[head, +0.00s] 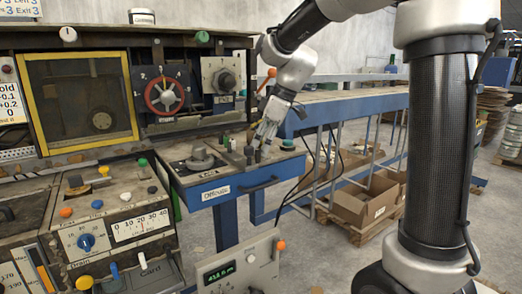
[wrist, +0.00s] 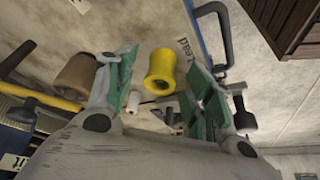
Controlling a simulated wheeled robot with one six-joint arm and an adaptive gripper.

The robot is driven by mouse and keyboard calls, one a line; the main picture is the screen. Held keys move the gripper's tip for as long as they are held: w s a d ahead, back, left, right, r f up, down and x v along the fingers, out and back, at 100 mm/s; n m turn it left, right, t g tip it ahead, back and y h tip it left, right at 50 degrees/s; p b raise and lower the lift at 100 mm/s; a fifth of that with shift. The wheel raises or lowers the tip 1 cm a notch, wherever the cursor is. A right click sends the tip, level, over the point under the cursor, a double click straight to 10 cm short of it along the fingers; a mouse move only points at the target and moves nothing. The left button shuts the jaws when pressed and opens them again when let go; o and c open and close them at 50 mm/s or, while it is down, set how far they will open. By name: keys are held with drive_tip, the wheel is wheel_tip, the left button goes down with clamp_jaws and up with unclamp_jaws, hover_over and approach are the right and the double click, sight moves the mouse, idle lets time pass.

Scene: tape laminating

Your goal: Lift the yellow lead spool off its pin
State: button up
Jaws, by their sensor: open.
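The yellow lead spool (wrist: 160,72) shows in the wrist view, a flanged yellow cylinder beside a label reading "Lead" (wrist: 184,48). My gripper (wrist: 160,60) is open, with one green-padded finger on each side of the spool in the picture. Gaps show between the spool and both fingers. Whether the spool is deep enough between them to be enclosed, I cannot tell. The pin is not clearly visible. In the head view my gripper (head: 262,142) points down over the blue bench; I cannot make out the yellow spool there.
A brown spool (wrist: 75,77) lies outside the left finger in the wrist view, close to it. A small white piece (wrist: 132,102) and dark knobs are nearby. The blue bench (head: 225,187) has a drawer handle in front. A control panel (head: 115,220) stands left.

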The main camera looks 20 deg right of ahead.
drive_tip(key=shift+f, duration=0.25)
drive_tip(key=c, duration=0.9)
drive_tip(key=shift+o, duration=0.2)
drive_tip(key=shift+r, duration=0.15)
wheel_tip(320, 180, up, 10)
